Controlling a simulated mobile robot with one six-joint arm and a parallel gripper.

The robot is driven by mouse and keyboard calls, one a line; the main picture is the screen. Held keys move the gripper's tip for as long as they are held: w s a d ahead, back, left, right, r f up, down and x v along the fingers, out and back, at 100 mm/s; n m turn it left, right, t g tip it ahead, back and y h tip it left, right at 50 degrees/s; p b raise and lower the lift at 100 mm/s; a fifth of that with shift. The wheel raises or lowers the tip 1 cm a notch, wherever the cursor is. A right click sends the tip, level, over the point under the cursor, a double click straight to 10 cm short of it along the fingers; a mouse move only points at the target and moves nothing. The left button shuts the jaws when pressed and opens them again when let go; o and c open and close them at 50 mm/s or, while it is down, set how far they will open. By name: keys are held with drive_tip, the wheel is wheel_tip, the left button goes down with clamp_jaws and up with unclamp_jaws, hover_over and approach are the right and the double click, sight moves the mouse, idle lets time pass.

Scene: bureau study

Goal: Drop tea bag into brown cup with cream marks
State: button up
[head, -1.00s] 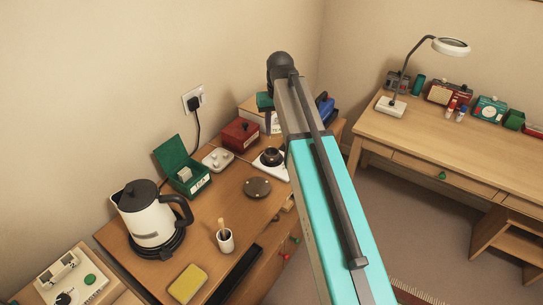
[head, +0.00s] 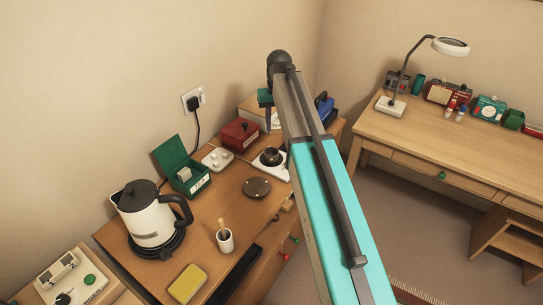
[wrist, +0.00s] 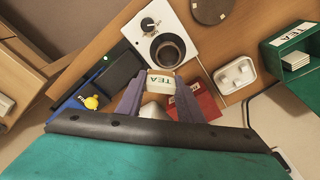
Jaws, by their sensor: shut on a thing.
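In the wrist view my gripper (wrist: 158,100) is shut on a pale tea bag (wrist: 162,84) marked TEA. A dark brown cup (wrist: 168,36) stands on a white plate with a knob, just above the tea bag in that picture. I look partly into the open cup, and the tea bag appears beside its rim, not over it. Cream marks on the cup are too small to make out. In the head view the cup (head: 270,156) is left of my arm, and my gripper (head: 267,118) is mostly hidden behind the arm, farther back than the cup.
An open green TEA box (head: 186,180) stands near the wall. A red box (head: 240,135), a small white tray (head: 217,158) and a dark round disc (head: 256,187) are around the cup.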

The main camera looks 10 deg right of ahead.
sight(276, 133)
drive_tip(key=shift+f+b, duration=1.8)
drive_tip(key=shift+f, duration=1.15)
drive_tip(key=o, duration=1.1)
drive_tip(key=shift+c, duration=0.2)
drive_tip(key=shift+r, duration=0.15)
wheel_tip(276, 133, up, 13)
drive_tip(key=s+b, duration=0.1)
drive_tip(key=b, duration=0.1)
drive_tip(key=shift+s+r, duration=0.2)
drive_tip(key=shift+s, duration=0.15)
